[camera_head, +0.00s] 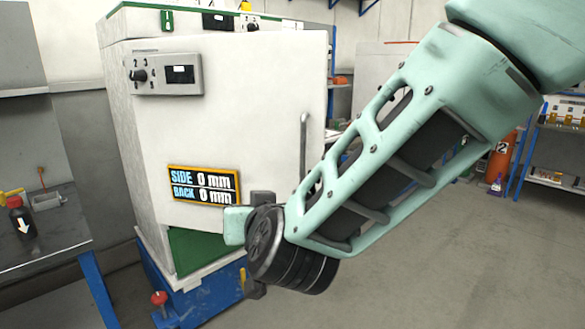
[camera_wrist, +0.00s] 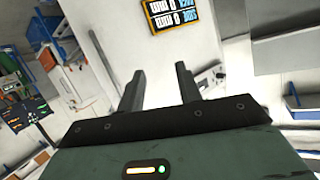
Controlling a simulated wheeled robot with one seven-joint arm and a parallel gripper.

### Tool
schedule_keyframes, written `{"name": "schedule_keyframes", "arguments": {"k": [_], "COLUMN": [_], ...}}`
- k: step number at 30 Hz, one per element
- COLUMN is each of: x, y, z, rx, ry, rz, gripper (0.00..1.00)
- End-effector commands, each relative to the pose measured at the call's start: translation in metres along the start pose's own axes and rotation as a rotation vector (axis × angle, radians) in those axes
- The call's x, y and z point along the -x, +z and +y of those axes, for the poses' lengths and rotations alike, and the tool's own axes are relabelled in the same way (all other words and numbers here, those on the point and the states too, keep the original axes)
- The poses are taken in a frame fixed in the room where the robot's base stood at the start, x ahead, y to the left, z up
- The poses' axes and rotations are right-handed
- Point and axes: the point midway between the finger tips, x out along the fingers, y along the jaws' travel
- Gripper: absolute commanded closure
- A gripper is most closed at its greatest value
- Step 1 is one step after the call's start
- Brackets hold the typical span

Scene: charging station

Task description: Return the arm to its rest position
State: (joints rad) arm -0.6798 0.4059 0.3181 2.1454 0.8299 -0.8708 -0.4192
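My arm reaches in from the upper right of the head view, and its wrist end is in front of the white machine cabinet (camera_head: 250,120). In the wrist view my gripper (camera_wrist: 160,80) has its two dark fingers apart with nothing between them. In the head view the fingers are mostly hidden behind the wrist. The cabinet front carries a sign (camera_head: 203,186) reading SIDE 0 mm and BACK 0 mm. The sign also shows in the wrist view (camera_wrist: 172,14), beyond the fingertips.
A workbench (camera_head: 45,240) with a dark bottle (camera_head: 20,218) stands at left. A red knob (camera_head: 159,298) is on the blue base below the cabinet. Blue shelving (camera_head: 555,150) and an orange cylinder (camera_head: 502,152) stand at far right. The grey floor (camera_head: 450,260) at right is clear.

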Motion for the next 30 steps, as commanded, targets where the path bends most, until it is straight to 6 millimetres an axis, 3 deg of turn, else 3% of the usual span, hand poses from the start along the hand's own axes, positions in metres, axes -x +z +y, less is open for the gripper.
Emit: {"name": "schedule_keyframes", "arguments": {"k": [5,8,11,15,21,25,30], "x": [0.047,0.083,0.126,0.189,0.256,0.274,0.277], "y": [0.029,0.054,0.08,0.113,0.137,0.141,0.142], "z": [-0.004,0.005,0.024,0.064,0.115,0.13,0.132], "rx": [0.039,0.082,0.136,0.221,0.307,0.331,0.335], "ry": [-0.199,-0.266,-0.294,-0.269,-0.174,-0.138,-0.132], "rz": [-0.28,-0.459,-0.65,-0.911,-1.168,-1.235,-1.248], "gripper": [0.65,0.65,0.65,0.65,0.65,0.65,0.65]}}
